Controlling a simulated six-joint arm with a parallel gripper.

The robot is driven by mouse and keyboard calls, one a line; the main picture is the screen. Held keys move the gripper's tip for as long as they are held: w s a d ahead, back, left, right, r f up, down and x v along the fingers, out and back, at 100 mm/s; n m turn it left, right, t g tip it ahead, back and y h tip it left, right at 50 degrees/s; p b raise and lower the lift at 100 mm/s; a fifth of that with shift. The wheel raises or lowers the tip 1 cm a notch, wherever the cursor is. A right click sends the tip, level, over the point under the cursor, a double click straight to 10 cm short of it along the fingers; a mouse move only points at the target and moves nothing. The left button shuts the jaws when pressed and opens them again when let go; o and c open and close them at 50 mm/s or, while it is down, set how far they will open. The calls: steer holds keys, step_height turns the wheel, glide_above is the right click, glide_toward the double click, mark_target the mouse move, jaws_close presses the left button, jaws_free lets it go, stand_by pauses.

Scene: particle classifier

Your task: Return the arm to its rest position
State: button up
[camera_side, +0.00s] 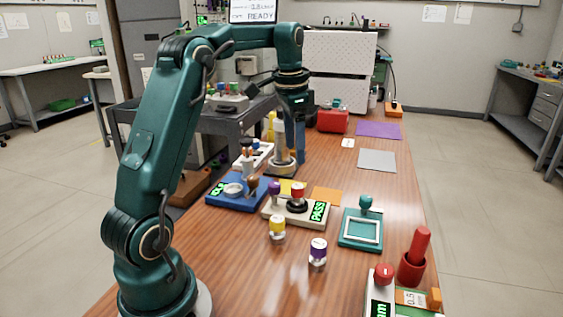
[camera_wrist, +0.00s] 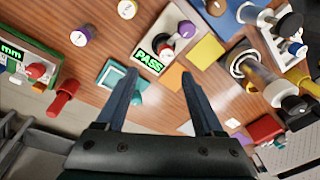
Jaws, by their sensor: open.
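My arm is bent over the wooden table (camera_side: 370,190), with my gripper (camera_side: 296,158) pointing down near the back middle in the side view. It hangs around the far side of the classifier station with the green PASS display (camera_side: 318,211). In the wrist view my gripper (camera_wrist: 159,76) has two dark teal fingers spread wide, with nothing held between them. The PASS display (camera_wrist: 150,63) shows between and beyond the fingertips. In the side view I cannot tell the exact gap between the fingers and the items behind them.
A yellow-topped jar (camera_side: 277,228) and a purple-topped jar (camera_side: 318,252) stand in front of the station. A red box (camera_side: 332,121) is behind.

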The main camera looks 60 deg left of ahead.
steer(key=s+d+r+m+t, duration=0.1)
steer(key=s+d+r, duration=0.2)
steer(key=d, duration=0.4)
steer(key=s+d+r+t, duration=0.2)
steer(key=s+d, duration=0.2)
steer(key=d, duration=0.3)
steer(key=s+d+f+n+t, duration=0.1)
steer(key=s+d+f+n, duration=0.2)
steer(key=s+d+f, duration=0.2)
steer(key=s+f, duration=0.2)
steer(key=s, duration=0.1)
steer(key=shift+s+h, duration=0.25)
steer(key=shift+h, duration=0.15)
